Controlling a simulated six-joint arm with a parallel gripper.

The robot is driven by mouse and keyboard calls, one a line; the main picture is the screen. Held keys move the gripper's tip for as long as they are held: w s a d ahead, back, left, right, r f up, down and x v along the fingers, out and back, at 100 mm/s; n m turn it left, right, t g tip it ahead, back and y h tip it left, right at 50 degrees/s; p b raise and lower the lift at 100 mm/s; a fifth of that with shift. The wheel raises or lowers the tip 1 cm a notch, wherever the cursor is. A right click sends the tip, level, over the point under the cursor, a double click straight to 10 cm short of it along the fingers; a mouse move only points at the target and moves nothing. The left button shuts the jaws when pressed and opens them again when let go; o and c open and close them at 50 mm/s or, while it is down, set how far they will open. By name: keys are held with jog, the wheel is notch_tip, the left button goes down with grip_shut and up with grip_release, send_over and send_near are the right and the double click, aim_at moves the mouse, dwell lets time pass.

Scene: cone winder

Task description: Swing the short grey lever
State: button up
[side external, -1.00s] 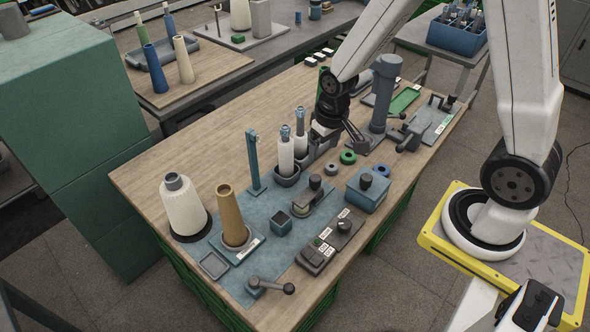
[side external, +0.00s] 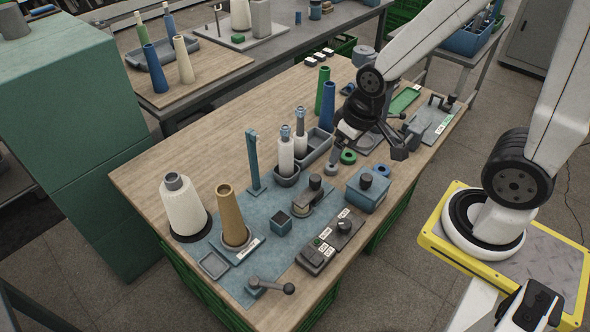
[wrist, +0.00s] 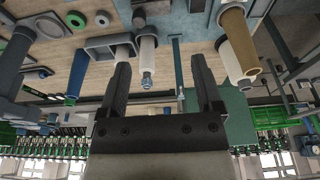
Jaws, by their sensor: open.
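The short grey lever (side external: 272,287) is at the front corner of the blue mat. Its arm lies low and points right, ending in a dark round knob. My gripper (side external: 352,132) is far from it, above the back right half of the table, beyond the white bobbins. In the wrist view my gripper (wrist: 162,82) shows its two dark fingers wide apart with nothing held. The white bobbins (wrist: 147,55) and the tan cone (wrist: 238,45) show beyond the fingers. I cannot make out the lever in the wrist view.
A tan cone (side external: 232,218), a white yarn cone (side external: 183,207) and a blue post (side external: 254,160) stand near the lever's side of the table. A switch box (side external: 318,258) and a blue box (side external: 367,187) stand to the right. The left back tabletop is clear.

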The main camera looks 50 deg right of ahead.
jog(key=shift+c, duration=0.4)
jog(key=shift+w, duration=0.1)
